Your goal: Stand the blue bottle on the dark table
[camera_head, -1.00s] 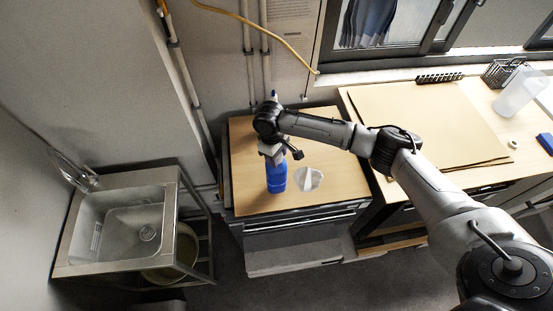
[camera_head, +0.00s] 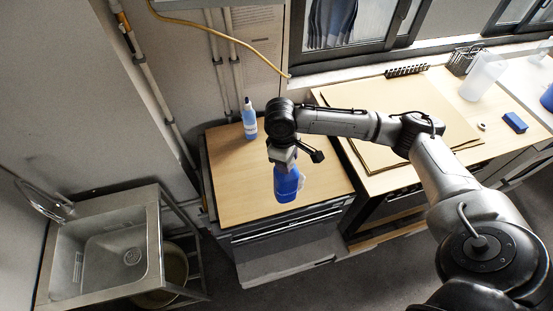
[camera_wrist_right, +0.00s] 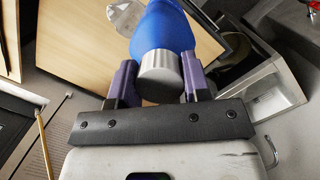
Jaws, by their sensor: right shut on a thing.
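The blue bottle (camera_head: 287,185) hangs below my right gripper (camera_head: 284,158) in the head view, over the front part of a wood-topped cabinet. In the right wrist view my right gripper (camera_wrist_right: 158,82) is shut on it, with one finger on each side of its grey cap (camera_wrist_right: 160,72). The blue body (camera_wrist_right: 162,30) extends away from the fingers. The bottle's base is hidden in the wrist view. My left gripper is out of view. I cannot make out a dark table.
A clear bottle with blue liquid (camera_head: 249,120) stands at the back of the wooden top (camera_head: 225,165). A white piece (camera_wrist_right: 126,16) lies beside the held bottle. A steel sink (camera_head: 112,250) is at left. A wooden bench at right holds a blue block (camera_head: 515,122).

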